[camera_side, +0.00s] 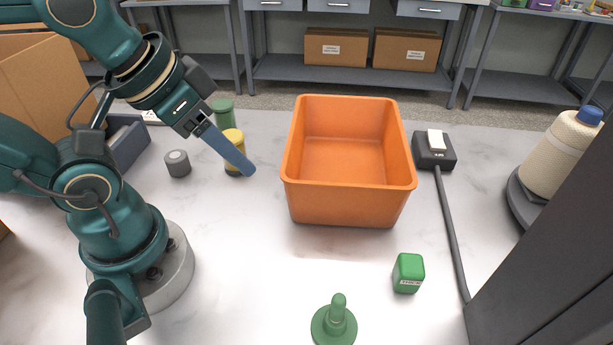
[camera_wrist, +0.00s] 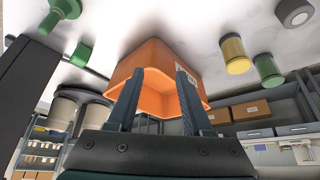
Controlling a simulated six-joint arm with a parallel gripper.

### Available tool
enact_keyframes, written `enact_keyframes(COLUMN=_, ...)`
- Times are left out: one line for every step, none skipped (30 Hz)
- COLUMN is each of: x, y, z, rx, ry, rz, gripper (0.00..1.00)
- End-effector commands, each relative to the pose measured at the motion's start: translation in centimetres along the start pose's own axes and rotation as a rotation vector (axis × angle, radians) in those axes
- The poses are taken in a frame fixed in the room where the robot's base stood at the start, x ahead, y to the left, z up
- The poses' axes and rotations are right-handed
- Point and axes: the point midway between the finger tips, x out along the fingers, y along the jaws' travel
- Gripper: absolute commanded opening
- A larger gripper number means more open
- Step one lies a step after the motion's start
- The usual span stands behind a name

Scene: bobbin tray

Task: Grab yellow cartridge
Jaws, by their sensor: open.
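The yellow cartridge (camera_side: 233,137) stands upright on the table left of the orange bin, with a yellow cap and a dark base. My gripper's fingers (camera_side: 249,171) pass in front of it in the side view and hide part of it. In the wrist view the yellow cartridge (camera_wrist: 236,56) is to the right of my open fingers (camera_wrist: 158,76), apart from them. Nothing is between the fingers; the orange bin shows behind them there.
A green cartridge (camera_side: 223,113) stands just behind the yellow one, and a grey cylinder (camera_side: 177,163) to its left. The orange bin (camera_side: 348,207) is to the right. A green block (camera_side: 408,274), green peg (camera_side: 335,326) and switch box (camera_side: 433,153) lie farther right.

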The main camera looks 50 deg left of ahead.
Motion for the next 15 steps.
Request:
enact_keyframes(x=0.00, y=0.00, z=0.00, rx=0.000, ry=0.000, rz=0.000, gripper=0.69)
enact_keyframes(x=0.00, y=0.00, z=0.00, rx=0.000, ry=0.000, rz=0.000, gripper=0.81)
enact_keyframes(x=0.00, y=0.00, z=0.00, rx=0.000, ry=0.000, rz=0.000, gripper=0.96)
enact_keyframes(x=0.00, y=0.00, z=0.00, rx=0.000, ry=0.000, rz=0.000, gripper=0.97)
enact_keyframes(x=0.00, y=0.00, z=0.00, rx=0.000, ry=0.000, rz=0.000, gripper=0.97)
enact_keyframes(x=0.00, y=0.00, z=0.00, rx=0.000, ry=0.000, rz=0.000, gripper=0.97)
enact_keyframes(x=0.00, y=0.00, z=0.00, rx=0.000, ry=0.000, rz=0.000, gripper=0.97)
enact_keyframes(x=0.00, y=0.00, z=0.00, rx=0.000, ry=0.000, rz=0.000, gripper=0.97)
enact_keyframes(x=0.00, y=0.00, z=0.00, rx=0.000, ry=0.000, rz=0.000, gripper=0.97)
enact_keyframes(x=0.00, y=0.00, z=0.00, rx=0.000, ry=0.000, rz=0.000, gripper=0.97)
enact_keyframes(x=0.00, y=0.00, z=0.00, rx=0.000, ry=0.000, rz=0.000, gripper=0.97)
enact_keyframes(x=0.00, y=0.00, z=0.01, rx=0.003, ry=0.000, rz=0.000, gripper=0.97)
enact_keyframes(x=0.01, y=-0.06, z=0.11, rx=0.010, ry=-0.005, rz=-0.003, gripper=0.97)
enact_keyframes(x=0.04, y=-0.24, z=0.22, rx=0.020, ry=-0.009, rz=-0.011, gripper=0.97)
enact_keyframes(x=0.05, y=-0.57, z=0.32, rx=0.037, ry=-0.013, rz=-0.026, gripper=0.97)
